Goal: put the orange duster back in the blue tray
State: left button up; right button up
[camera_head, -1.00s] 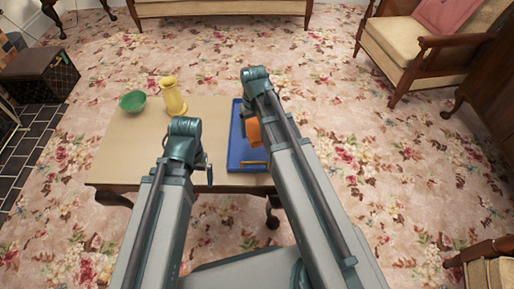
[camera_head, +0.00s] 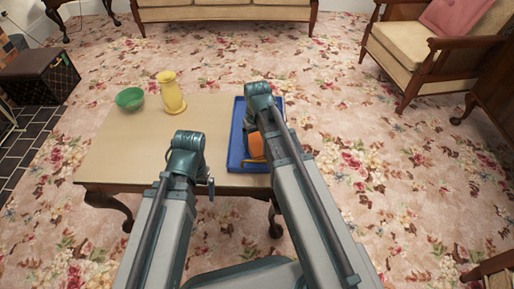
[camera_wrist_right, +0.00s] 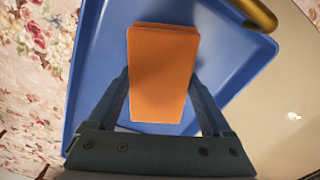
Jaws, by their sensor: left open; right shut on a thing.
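The orange duster (camera_head: 256,148) is in my right gripper (camera_wrist_right: 163,92), whose two fingers close on its sides. In the right wrist view, the duster (camera_wrist_right: 163,60) is over the blue tray (camera_wrist_right: 98,55). I cannot tell whether it touches the tray floor. In the head view, the blue tray (camera_head: 236,138) lies on the right end of the table, and my right arm hides part of it and the right fingers. My left gripper (camera_head: 210,185) is open near the table's front edge, left of the tray; its fingers are mostly hidden.
The low table (camera_head: 130,150) also holds a green bowl (camera_head: 130,99) and a yellow vase (camera_head: 171,92) at the back left. A gold handle (camera_wrist_right: 256,14) is at the tray's rim. The table's middle is clear. An armchair (camera_head: 420,60) stands off to the right.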

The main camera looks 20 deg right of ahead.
aim_at(257, 142)
jog(key=shift+f, duration=0.1)
jog(key=shift+f, duration=0.1)
jog(key=shift+f, duration=0.15)
jog(key=o, duration=1)
jog(key=shift+r, duration=0.2)
notch_tip(257, 142, up, 12)
jog(key=p, duration=1.2)
jog(key=shift+r, duration=0.1)
notch_tip(257, 142, down, 12)
jog(key=b, duration=1.2)
